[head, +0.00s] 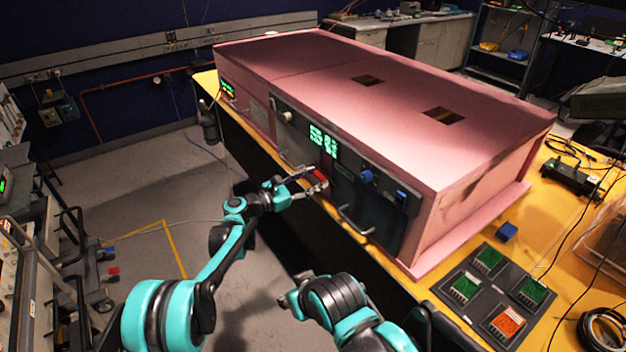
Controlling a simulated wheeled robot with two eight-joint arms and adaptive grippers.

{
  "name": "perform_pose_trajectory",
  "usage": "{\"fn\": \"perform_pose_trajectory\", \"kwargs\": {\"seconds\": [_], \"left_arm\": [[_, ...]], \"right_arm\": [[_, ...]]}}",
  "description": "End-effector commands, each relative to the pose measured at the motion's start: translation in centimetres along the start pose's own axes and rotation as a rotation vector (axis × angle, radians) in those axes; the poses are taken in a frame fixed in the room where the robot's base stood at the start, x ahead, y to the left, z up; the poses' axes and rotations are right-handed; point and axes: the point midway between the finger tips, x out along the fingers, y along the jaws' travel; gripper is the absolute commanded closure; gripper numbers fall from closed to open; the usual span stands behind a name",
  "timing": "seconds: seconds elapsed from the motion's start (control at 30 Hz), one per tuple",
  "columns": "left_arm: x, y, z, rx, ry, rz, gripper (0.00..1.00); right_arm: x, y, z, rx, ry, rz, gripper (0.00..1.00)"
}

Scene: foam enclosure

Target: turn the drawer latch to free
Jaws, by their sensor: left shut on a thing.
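My left gripper (310,183) is at the front panel of the large pink foam enclosure (300,52). It is shut on a small red piece (320,175) low on the panel; its fingers partly cover the piece, and I cannot tell its exact turn. A drawer handle (355,222) sits on the dark front to the right of the gripper. A blue knob (367,177) sits on the panel further right. My right arm is folded low in the middle, and its gripper (290,300) shows too poorly to tell its jaws.
The enclosure stands on a yellow bench (405,281). Green displays (323,140) are above the left gripper. A dark tray (497,293) with green and orange parts and a blue block (507,231) lie at right. Open floor is at left.

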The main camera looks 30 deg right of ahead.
Motion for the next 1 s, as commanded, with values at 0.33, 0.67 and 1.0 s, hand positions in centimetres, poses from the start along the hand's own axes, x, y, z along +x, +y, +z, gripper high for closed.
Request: {"fn": "perform_pose_trajectory", "kwargs": {"seconds": [0.33,0.67,1.0], "left_arm": [[0.01,-0.09,-0.02,0.306,0.0,0.0,0.81],[0.01,-0.19,-0.08,0.62,0.0,0.0,0.81],[0.01,-0.27,-0.17,0.943,0.0,0.0,0.81]], "right_arm": [[-0.1,0.0,-0.07,0.0,0.0,0.0,0.6],[-0.15,0.0,-0.11,0.0,0.0,0.0,0.6],[-0.17,0.0,-0.12,0.0,0.0,0.0,0.6]]}}
